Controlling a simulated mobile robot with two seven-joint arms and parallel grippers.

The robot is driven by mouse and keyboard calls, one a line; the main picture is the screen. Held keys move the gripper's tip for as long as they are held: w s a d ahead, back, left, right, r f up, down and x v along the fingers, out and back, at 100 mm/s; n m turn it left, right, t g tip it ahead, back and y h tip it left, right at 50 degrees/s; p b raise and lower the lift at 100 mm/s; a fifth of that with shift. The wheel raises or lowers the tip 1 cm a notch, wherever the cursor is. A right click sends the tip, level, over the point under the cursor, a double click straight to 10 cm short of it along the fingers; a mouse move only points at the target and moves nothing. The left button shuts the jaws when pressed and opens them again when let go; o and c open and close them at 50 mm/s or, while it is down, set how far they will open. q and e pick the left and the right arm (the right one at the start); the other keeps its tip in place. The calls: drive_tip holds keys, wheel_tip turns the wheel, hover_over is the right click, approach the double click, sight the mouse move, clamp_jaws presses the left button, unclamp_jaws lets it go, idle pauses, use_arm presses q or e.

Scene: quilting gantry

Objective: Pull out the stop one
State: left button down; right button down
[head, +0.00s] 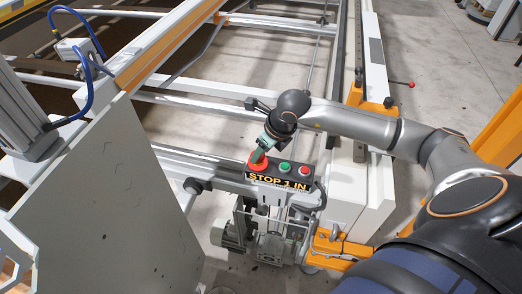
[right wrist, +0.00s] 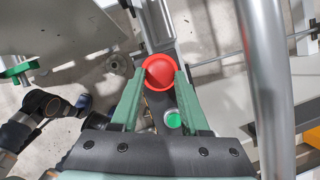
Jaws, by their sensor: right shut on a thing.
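The stop one button is a red mushroom head (head: 258,167) at the left end of a dark control box (head: 294,181). The label on the box's front reads "STOP 1 IN". My right gripper (head: 262,155) reaches down to the button from above. In the right wrist view its two green fingers (right wrist: 159,82) are on either side of the red head (right wrist: 159,72), shut on its rim. Whether the button is pushed in or out cannot be told. My left gripper is not seen in the head view.
A green button (head: 284,167) and a smaller red button (head: 304,171) sit beside the stop on the box. White rails surround it, with a motor (head: 272,247) below. A large grey panel (head: 125,190) stands left. Bare floor shows between the rails.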

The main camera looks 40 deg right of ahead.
wheel_tip(320, 180, up, 2)
drive_tip(key=shift+c, duration=2)
unclamp_jaws()
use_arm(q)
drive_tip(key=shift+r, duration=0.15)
use_arm(e)
drive_tip(key=shift+f, duration=0.1)
